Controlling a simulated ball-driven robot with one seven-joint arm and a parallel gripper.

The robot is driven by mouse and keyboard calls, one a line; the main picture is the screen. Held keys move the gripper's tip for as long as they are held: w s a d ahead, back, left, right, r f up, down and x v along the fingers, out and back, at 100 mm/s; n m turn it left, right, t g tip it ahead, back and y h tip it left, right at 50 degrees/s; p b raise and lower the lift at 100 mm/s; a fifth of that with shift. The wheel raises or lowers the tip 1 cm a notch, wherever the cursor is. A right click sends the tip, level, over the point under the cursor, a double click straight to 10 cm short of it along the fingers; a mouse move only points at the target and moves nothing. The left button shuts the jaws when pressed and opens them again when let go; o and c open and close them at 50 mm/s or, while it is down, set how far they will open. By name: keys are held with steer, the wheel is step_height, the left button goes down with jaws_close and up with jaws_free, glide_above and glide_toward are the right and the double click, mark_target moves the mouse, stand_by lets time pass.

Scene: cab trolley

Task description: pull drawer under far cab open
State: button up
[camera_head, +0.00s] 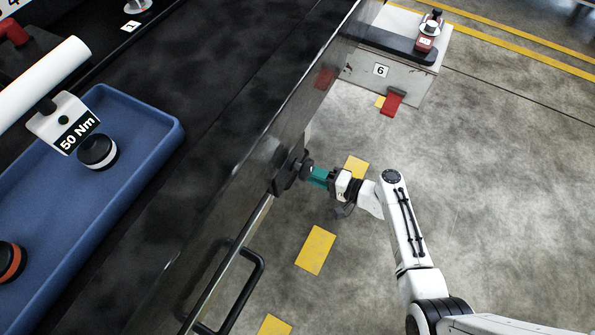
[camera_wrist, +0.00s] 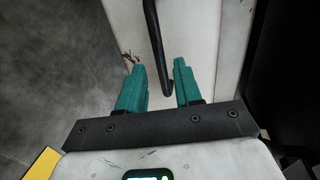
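In the wrist view, a pale drawer front (camera_wrist: 205,28) fills the upper middle, with a dark bar handle (camera_wrist: 153,35) running across it. My gripper (camera_wrist: 158,66) has its two teal fingers apart. The lower, bent end of the handle lies between the fingers in the picture. I cannot tell whether either finger touches it. In the head view, my gripper (camera_head: 314,176) is beside the dark trolley's side, at a dark fitting (camera_head: 286,173). The drawer front is mostly hidden there by the trolley's edge. I cannot tell which cab is the far one.
A blue tray (camera_head: 150,118) with a 50 Nm sign (camera_head: 67,126) lies on the dark top. A black push handle (camera_head: 250,285) sticks out below my gripper in the picture. A pale unit marked 6 (camera_head: 405,82) stands at upper right. Floor right of the trolley is open.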

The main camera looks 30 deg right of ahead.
steer(key=shift+b+x, duration=1)
steer(key=shift+x, duration=1.75)
steer(key=shift+c, duration=0.2)
jaws_close()
steer(key=shift+s, duration=0.1)
